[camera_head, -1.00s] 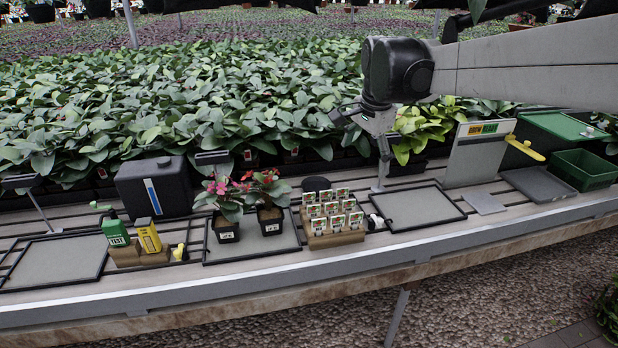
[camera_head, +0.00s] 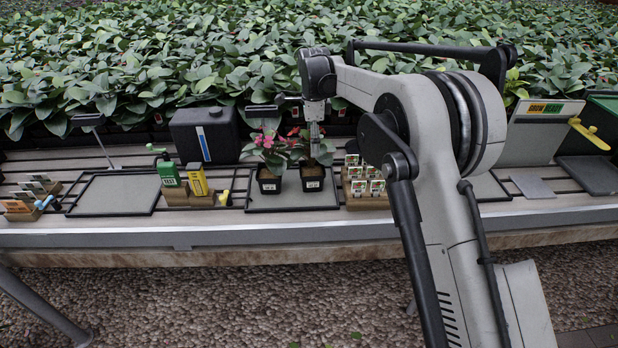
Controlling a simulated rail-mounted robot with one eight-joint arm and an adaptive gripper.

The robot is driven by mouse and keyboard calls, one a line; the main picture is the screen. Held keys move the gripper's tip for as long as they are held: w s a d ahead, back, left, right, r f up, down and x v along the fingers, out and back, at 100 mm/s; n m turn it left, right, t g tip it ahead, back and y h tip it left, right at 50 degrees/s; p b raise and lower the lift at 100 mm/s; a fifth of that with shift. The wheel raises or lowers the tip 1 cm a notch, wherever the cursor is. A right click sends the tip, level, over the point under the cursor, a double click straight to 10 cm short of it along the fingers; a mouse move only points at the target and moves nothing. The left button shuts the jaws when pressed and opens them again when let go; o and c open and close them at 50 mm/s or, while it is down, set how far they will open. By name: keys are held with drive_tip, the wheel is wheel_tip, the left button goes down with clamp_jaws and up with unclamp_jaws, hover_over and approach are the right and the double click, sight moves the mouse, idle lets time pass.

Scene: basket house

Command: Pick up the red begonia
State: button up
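Two potted flowering plants stand side by side in black pots on a framed grey tray (camera_head: 345,207). The left plant (camera_head: 268,150) has pink-red flowers. The right plant (camera_head: 325,155), with small red flowers, looks like the red begonia; its black pot (camera_head: 312,181) has a white label. My gripper (camera_head: 315,142) points down over the right plant, its tips among or just in front of the leaves and above the pot. It covers part of the foliage. The fingers are too small to tell whether they are open or shut, or whether they touch the plant.
A wooden block of seed packets (camera_head: 355,188) stands close right of the begonia, partly behind my arm. To the left are a yellow bottle (camera_head: 198,180), a green bottle (camera_head: 168,173) and a black container (camera_head: 205,136). Dense foliage lies behind. The left tray (camera_head: 115,194) is empty.

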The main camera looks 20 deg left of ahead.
sight(312, 172)
drive_tip(key=f, duration=0.8)
drive_tip(key=shift+a+f, duration=0.2)
drive_tip(key=shift+f, duration=0.2)
drive_tip(key=shift+s+d+f+b, duration=0.15)
drive_tip(key=shift+f+b, duration=0.25)
drive_tip(key=shift+f, duration=2.3)
drive_tip(key=c, duration=1.4)
